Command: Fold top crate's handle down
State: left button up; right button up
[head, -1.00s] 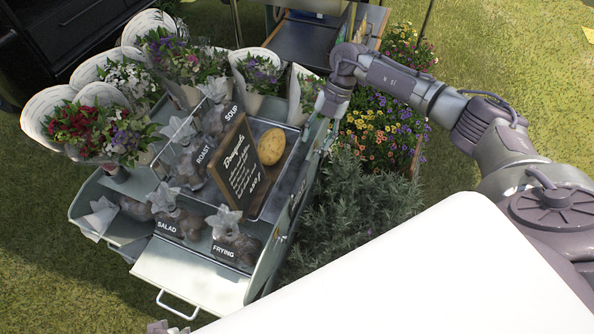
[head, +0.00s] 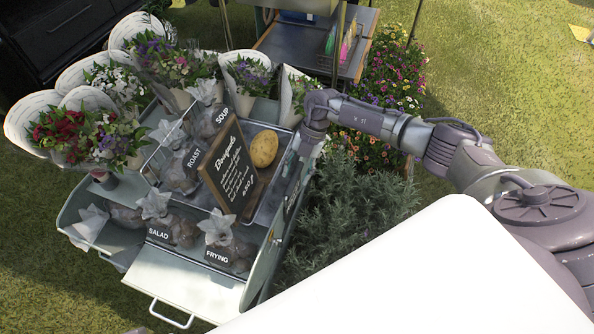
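The top crate (head: 266,207) is a grey metal box in the middle of the head view, on a pale green cart. My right gripper (head: 293,178) points down at the crate's right side. Its fingers are too small and dark to read, and contact is unclear. Only a grey sliver at the bottom edge may be my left gripper (head: 137,331).
Wrapped bouquets (head: 62,127) crowd the cart's left and back. SALAD and FRYING bags (head: 227,247) lie in front of the crate. A pale flap (head: 188,283) with a wire pull hangs at the front. Bushy plants (head: 345,205) stand close on the right. Open grass lies beyond.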

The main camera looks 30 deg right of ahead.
grip_shut()
